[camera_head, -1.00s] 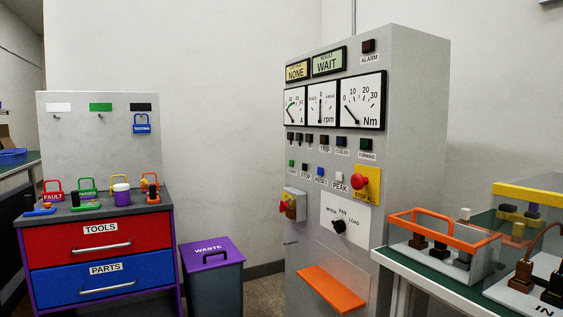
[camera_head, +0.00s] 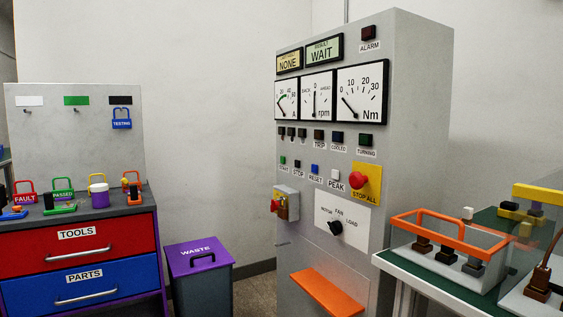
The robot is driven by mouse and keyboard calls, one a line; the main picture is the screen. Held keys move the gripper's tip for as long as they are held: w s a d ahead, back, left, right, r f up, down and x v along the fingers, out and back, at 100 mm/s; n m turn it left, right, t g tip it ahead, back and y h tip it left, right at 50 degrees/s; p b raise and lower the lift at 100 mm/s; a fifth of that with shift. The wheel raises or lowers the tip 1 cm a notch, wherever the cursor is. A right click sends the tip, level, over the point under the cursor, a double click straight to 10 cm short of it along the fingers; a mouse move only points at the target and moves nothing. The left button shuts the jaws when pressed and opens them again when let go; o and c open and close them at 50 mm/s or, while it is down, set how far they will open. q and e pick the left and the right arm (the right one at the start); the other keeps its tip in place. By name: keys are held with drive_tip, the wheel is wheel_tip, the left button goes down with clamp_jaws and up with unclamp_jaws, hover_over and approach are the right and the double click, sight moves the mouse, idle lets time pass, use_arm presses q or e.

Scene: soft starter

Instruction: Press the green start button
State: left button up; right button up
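The green start button (camera_head: 282,160) is a small green square at the left end of a button row on the grey control cabinet (camera_head: 420,130). A label sits under it. To its right in the same row are a black stop button (camera_head: 298,163), a blue reset button (camera_head: 315,169) and a white peak button (camera_head: 335,174). A red stop-all mushroom button (camera_head: 357,180) on a yellow plate is farther right. Neither of my grippers shows in the head view.
A tool chest (camera_head: 78,237) with padlocks on top and a purple-lidded waste bin (camera_head: 198,254) stand left of the cabinet. An orange shelf (camera_head: 327,293) juts from the cabinet's lower front. A bench (camera_head: 430,267) with orange-handled equipment crowds the right side.

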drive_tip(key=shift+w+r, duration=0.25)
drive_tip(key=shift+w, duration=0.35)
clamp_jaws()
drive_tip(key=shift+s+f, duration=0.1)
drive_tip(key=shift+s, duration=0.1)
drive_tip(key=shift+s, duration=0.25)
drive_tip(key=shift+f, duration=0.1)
